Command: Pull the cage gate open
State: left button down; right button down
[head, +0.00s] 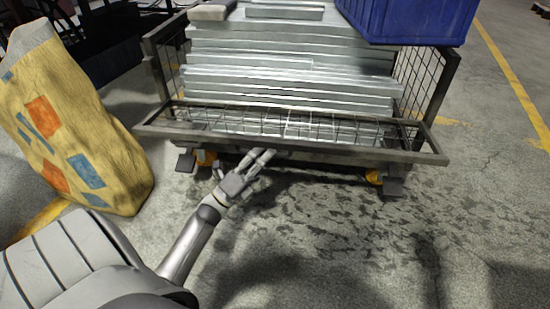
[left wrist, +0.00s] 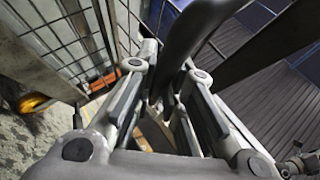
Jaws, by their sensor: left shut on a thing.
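The cage gate (head: 290,124) is a dark metal frame with wire mesh across the front of the cage trolley. It leans outward toward me, and its long front bar (head: 360,152) stands out from the corner posts. My left gripper (head: 264,156) is at this bar, left of its middle, with its fingertips partly hidden under it. In the left wrist view, the fingers (left wrist: 168,85) close around a dark bar (left wrist: 185,45), so the gripper is shut on the gate. My right gripper is not in view.
Galvanized brackets (head: 290,82) are stacked inside the cage. A blue crate (head: 410,18) rests on top at the right. A tall yellow patterned sack (head: 75,125) stands on the left near my arm. The concrete floor in front and to the right is clear.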

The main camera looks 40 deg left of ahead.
aim_at(256, 136)
pick_arm(q)
jog(key=shift+w+f+b, duration=0.1)
jog(key=shift+f+b, duration=0.45)
jog(key=shift+f, duration=0.45)
jog(key=c, duration=1.5)
grip_release()
jog(key=shift+r, duration=0.15)
notch_tip(256, 136, up, 10)
jog(key=shift+f, duration=0.1)
